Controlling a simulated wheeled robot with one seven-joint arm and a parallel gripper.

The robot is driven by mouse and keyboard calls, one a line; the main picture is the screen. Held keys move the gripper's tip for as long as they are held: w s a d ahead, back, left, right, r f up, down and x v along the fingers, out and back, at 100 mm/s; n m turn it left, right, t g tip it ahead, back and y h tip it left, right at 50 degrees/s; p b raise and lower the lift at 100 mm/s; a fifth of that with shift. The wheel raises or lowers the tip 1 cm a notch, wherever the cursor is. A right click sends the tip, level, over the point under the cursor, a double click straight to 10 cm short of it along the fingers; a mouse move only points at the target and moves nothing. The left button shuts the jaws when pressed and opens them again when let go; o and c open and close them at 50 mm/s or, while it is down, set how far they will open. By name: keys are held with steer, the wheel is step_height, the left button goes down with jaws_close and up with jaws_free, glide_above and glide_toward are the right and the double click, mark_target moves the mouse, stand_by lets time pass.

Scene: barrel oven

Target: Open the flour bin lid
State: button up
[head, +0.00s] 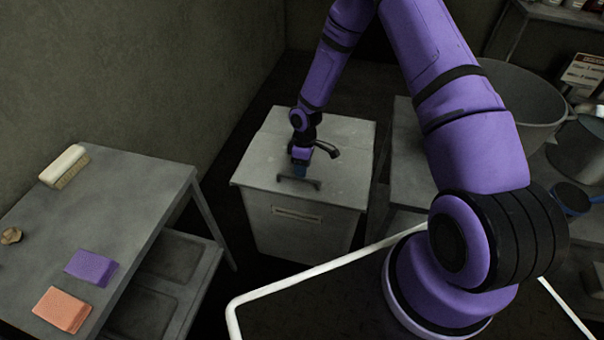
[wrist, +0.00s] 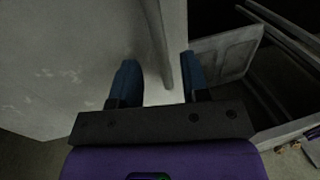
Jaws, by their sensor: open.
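The flour bin (head: 298,230) is a grey box with a label on its front, in the middle of the head view. Its flat grey lid (head: 345,165) lies closed on top.
At right, a bench carries a large bowl (head: 525,100) and a blue pan (head: 571,199). A wall stands behind the table.

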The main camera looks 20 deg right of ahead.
steer(key=shift+s+a+f, duration=0.1)
steer(key=shift+s+f, duration=0.05)
steer(key=shift+f, duration=0.65)
steer(key=shift+s+a+f, duration=0.1)
steer(key=shift+f, duration=0.7)
jaws_close()
